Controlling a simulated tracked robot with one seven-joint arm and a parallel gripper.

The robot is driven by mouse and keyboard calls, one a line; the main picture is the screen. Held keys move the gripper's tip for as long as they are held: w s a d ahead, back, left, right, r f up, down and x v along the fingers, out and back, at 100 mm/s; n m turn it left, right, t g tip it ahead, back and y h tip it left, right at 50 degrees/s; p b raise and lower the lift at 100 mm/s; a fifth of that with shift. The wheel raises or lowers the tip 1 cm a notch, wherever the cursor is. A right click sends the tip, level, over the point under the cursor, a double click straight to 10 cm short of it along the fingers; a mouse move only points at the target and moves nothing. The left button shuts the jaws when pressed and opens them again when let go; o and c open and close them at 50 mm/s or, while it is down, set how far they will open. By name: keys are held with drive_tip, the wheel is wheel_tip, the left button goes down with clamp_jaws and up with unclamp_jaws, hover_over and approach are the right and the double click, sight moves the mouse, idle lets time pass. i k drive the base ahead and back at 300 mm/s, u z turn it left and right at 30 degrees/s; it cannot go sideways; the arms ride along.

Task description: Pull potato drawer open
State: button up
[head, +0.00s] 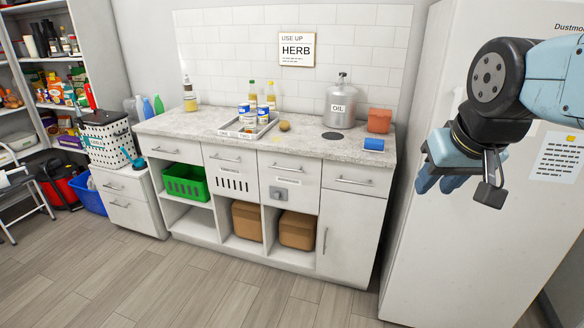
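The left slotted drawer (231,171) has a bar handle and dark vertical slots. I cannot tell which is the potato drawer. A brownish, potato-like item (285,126) lies on the countertop. My gripper (448,180) is raised at the right, in front of the white fridge and away from the drawers. Its blue fingers overlap, so their opening is unclear.
Below are a green crate (180,190) and brown boxes (247,222). The fridge (420,250) stands at right. The floor in front is clear.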

sight(301, 176)
drive_tip(key=i, duration=0.85)
drive_tip(key=u, duration=0.05)
